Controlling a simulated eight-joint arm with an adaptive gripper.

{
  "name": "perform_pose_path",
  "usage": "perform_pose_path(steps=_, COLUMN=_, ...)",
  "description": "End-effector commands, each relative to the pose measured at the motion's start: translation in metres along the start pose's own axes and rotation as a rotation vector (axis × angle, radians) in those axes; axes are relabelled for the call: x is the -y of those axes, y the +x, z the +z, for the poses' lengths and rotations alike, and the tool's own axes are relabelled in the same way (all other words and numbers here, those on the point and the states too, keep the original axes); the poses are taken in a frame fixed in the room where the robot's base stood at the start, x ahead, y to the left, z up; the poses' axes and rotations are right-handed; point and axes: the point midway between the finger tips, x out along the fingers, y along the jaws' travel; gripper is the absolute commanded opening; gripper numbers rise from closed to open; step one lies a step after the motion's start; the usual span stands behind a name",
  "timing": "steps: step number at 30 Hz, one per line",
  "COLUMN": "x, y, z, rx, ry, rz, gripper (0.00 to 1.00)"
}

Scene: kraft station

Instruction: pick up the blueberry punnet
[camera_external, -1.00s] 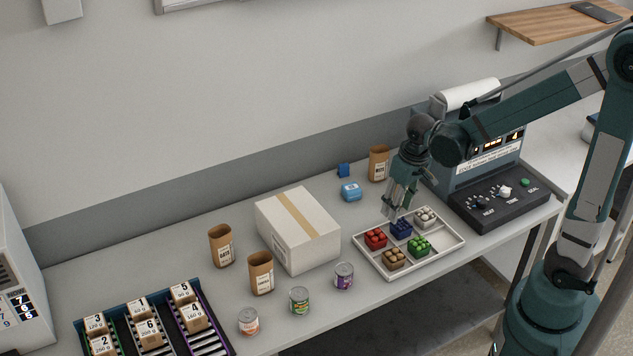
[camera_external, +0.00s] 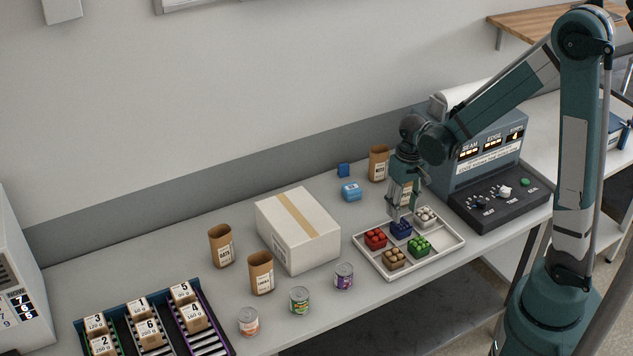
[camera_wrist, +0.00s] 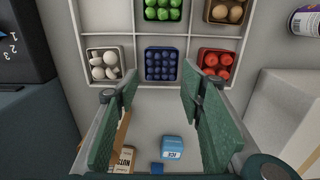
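The blueberry punnet (camera_external: 401,230) is a dark blue square punnet in the back middle cell of the white divided tray (camera_external: 441,256). In the wrist view the punnet (camera_wrist: 161,64) lies just beyond the fingertips, near the middle between them. My gripper (camera_external: 398,214) points down above the back edge of the tray, close to the punnet. In the wrist view my gripper (camera_wrist: 160,92) has its two green fingers spread, with nothing between them. Whether a fingertip touches the tray or punnet is unclear.
White-topped punnet (camera_external: 426,216) and red punnet (camera_external: 375,238) flank it; green (camera_external: 419,246) and brown (camera_external: 394,258) punnets sit in front. A white box (camera_external: 298,230) stands left, a sealing machine (camera_external: 487,167) right. The blue ice pack (camera_external: 351,192) and carton cup (camera_external: 378,163) are behind.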

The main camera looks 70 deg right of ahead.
Motion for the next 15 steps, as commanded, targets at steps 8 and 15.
perform_pose_path(steps=8, x=0.000, y=0.007, z=0.000, rx=0.000, ry=-0.001, rz=0.000, gripper=0.39)
perform_pose_path(steps=15, x=0.001, y=0.022, z=0.000, rx=0.000, ry=-0.001, rz=0.000, gripper=0.39)
